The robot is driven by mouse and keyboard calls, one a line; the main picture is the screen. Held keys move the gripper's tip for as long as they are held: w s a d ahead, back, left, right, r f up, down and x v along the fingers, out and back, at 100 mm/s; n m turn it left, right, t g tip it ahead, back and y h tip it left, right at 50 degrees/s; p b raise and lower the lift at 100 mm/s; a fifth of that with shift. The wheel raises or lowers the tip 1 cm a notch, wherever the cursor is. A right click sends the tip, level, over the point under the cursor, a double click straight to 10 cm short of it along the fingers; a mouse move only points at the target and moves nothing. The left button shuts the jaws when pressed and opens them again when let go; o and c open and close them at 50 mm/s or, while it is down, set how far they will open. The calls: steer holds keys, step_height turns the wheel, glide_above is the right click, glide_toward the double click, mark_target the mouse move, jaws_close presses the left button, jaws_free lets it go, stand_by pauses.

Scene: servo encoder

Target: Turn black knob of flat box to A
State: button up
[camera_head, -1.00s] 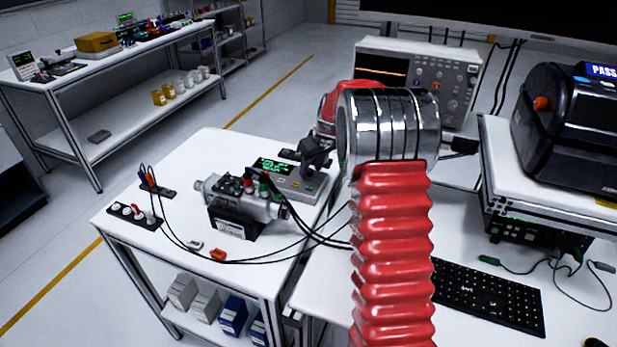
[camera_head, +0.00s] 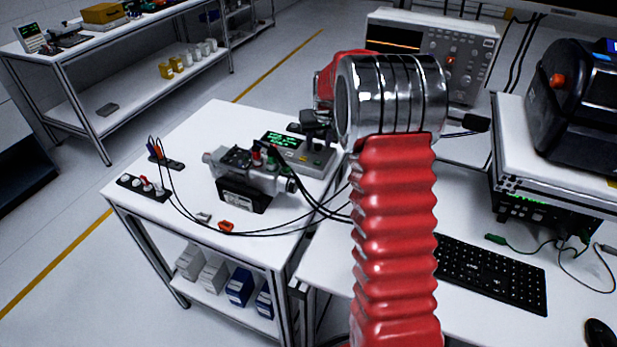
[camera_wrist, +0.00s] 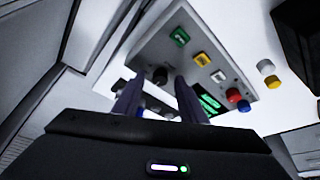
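The flat grey box (camera_head: 318,163) with a green-lit display lies at the back right of the white side table in the head view. In the wrist view the box (camera_wrist: 205,35) shows green, yellow and white buttons. Its black knob (camera_wrist: 160,75) shows between my two fingertips. My gripper (camera_wrist: 158,88) is open, with its fingers apart on either side of the knob in the picture; I cannot tell whether they touch it. In the head view my dark gripper (camera_head: 318,122) is over the back of the box and hides the knob. The knob's setting is not readable.
A grey cylindrical device (camera_head: 247,175) with cables stands just left of the box. Red and blue caps (camera_wrist: 238,100) show beside the box in the wrist view. A keyboard (camera_head: 490,278) and an oscilloscope (camera_head: 450,60) are on the right bench.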

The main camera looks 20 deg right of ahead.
steer(key=shift+w+a+m+h, duration=0.15)
steer(key=shift+m+h, duration=0.75)
steer(key=shift+m, duration=1.3)
steer(key=shift+a+r+g, duration=0.1)
steer(key=shift+r+g, duration=0.15)
steer(key=shift+g, duration=0.05)
steer(key=v, duration=1.3)
steer(key=s+a+n, duration=0.1)
steer(key=s+a, duration=0.2)
steer(key=s, duration=0.3)
steer(key=s+a+f+n+y, duration=0.1)
steer(key=s+a+n, duration=0.1)
steer(key=s+a, duration=0.2)
steer(key=s+a+n, duration=0.1)
steer(key=s+a, duration=0.3)
steer(key=s, duration=0.6)
steer(key=shift+s+a+f+n+g+y, duration=0.15)
steer(key=shift+f+n+g+y, duration=0.05)
steer(key=shift+n+g+y, duration=0.2)
